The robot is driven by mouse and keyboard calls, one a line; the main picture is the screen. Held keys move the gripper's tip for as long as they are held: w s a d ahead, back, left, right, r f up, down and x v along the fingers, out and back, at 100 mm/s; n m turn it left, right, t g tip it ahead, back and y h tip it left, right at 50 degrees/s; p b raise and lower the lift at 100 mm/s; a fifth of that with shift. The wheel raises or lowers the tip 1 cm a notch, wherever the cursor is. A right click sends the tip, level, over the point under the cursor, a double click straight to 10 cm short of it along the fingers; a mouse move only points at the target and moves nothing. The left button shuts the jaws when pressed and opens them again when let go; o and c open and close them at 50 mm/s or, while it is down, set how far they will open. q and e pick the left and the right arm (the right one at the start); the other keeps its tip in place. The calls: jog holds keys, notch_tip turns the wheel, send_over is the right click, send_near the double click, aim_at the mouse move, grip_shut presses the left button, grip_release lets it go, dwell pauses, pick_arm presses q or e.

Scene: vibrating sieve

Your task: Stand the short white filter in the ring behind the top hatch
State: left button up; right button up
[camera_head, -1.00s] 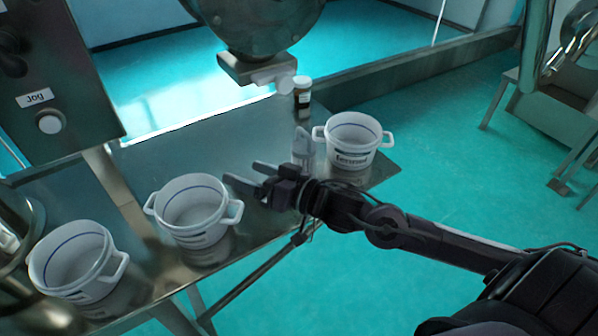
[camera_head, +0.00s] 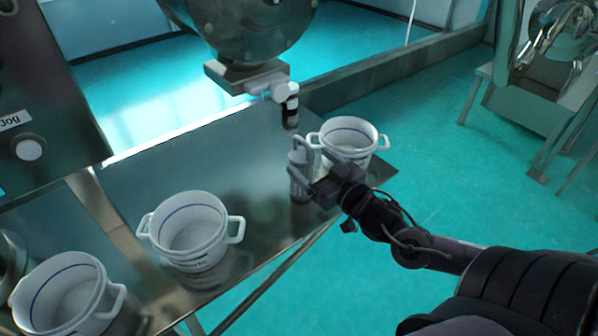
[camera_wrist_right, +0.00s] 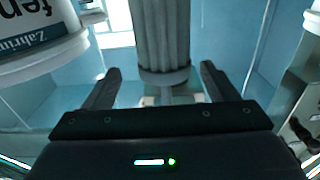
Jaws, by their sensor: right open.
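A pale, ribbed upright filter (camera_head: 300,172) stands on the steel table, left of the right-hand white bucket. In the right wrist view the filter (camera_wrist_right: 160,40) rises between my fingers, with its narrower end below. My right gripper (camera_head: 308,180) is open around it, with a gap on both sides in the right wrist view (camera_wrist_right: 160,75). In the head view the gripper partly covers the filter's lower part. My left gripper is not in view. I cannot make out the top hatch or the ring.
White handled buckets stand on the table (camera_head: 240,150): one right (camera_head: 350,133), one middle (camera_head: 190,235), one left (camera_head: 65,295). A steel machine (camera_head: 250,35) overhangs the table's far side. A Jog panel (camera_head: 40,90) is at left.

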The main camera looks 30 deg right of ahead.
aim_at(297, 150)
jog(key=shift+w+a+r, duration=0.1)
jog(key=shift+w, duration=0.4)
jog(key=w, duration=0.2)
jog(key=w+p, duration=0.1)
jog(key=shift+w+a, duration=0.3)
jog(key=shift+w, duration=0.25)
jog(key=shift+w+f, duration=0.2)
jog(key=shift+w, duration=0.05)
jog(key=shift+a, duration=0.1)
jog(key=shift+s, duration=0.1)
jog(key=c, duration=0.5)
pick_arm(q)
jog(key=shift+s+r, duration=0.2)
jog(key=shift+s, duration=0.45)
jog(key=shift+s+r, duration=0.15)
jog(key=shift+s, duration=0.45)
pick_arm(e)
jog(key=c, duration=1.1)
